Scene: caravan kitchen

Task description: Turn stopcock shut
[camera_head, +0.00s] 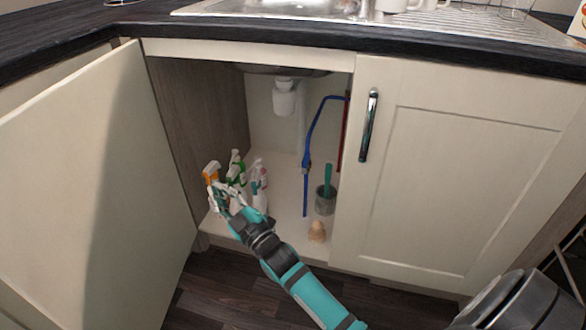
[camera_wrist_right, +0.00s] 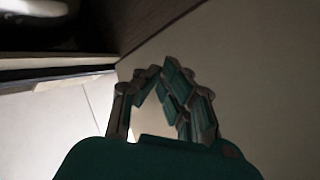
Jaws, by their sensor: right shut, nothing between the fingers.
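The blue pipe (camera_head: 309,135) runs down inside the open sink cabinet, with a small fitting (camera_head: 306,165) partway along it that looks like the stopcock. The fitting is too small to tell how its handle is turned. My right gripper (camera_head: 214,187) is shut and empty at the left front of the cabinet, by the spray bottles, well left of the fitting and apart from it. In the right wrist view my right gripper (camera_wrist_right: 163,75) shows its fingers closed together; the stopcock is not seen there. My left gripper is not in view.
Several spray bottles (camera_head: 236,165) stand at the cabinet's left, close around my gripper. A grey pot with a green-handled brush (camera_head: 326,192) and a tan object (camera_head: 317,231) stand at right. The open left door (camera_head: 95,190) and closed right door (camera_head: 460,170) flank the opening.

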